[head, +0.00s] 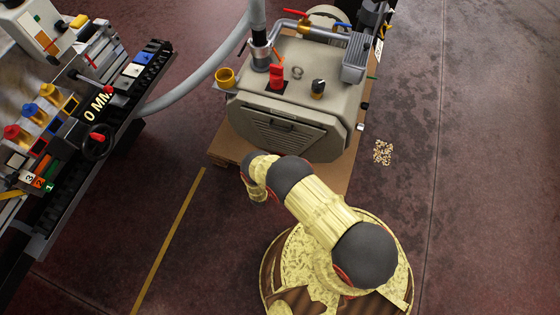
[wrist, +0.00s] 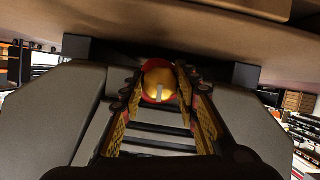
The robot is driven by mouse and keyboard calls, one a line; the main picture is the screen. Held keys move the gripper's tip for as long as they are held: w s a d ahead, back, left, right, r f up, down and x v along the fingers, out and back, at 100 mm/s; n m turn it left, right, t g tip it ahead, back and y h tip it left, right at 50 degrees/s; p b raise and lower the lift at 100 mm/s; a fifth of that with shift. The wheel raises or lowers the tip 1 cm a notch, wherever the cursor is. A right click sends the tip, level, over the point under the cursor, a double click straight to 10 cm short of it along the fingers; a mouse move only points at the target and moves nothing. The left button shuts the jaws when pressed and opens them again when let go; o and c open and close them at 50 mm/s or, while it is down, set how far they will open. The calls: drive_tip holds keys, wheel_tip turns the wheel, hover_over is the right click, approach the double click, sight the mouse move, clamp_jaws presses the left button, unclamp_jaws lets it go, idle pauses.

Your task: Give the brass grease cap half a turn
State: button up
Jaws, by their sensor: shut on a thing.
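The brass grease cap (wrist: 158,76) shows in the wrist view as a round golden dome with a short grey mark on its lower part. A red ring shows around its edge. My gripper (wrist: 160,84) has one finger on each side of the cap and is shut on it. In the head view the cap and my fingers are hidden; my arm bends down in front of the grey machine (head: 290,105).
A yellow cup (head: 226,78), a red part (head: 276,76) and a black knob (head: 318,88) sit on the machine. A grey hose (head: 200,92) runs left to a cluttered bench. A beige overhang (wrist: 190,40) is close above my fingers.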

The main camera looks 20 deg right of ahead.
idle(0.4)
drive_tip(key=o, duration=1.1)
drive_tip(key=shift+o, duration=0.2)
drive_tip(key=shift+s+a, duration=0.1)
drive_tip(key=v, duration=1.1)
drive_tip(key=shift+s+a+r, duration=0.2)
drive_tip(key=shift+s, duration=0.1)
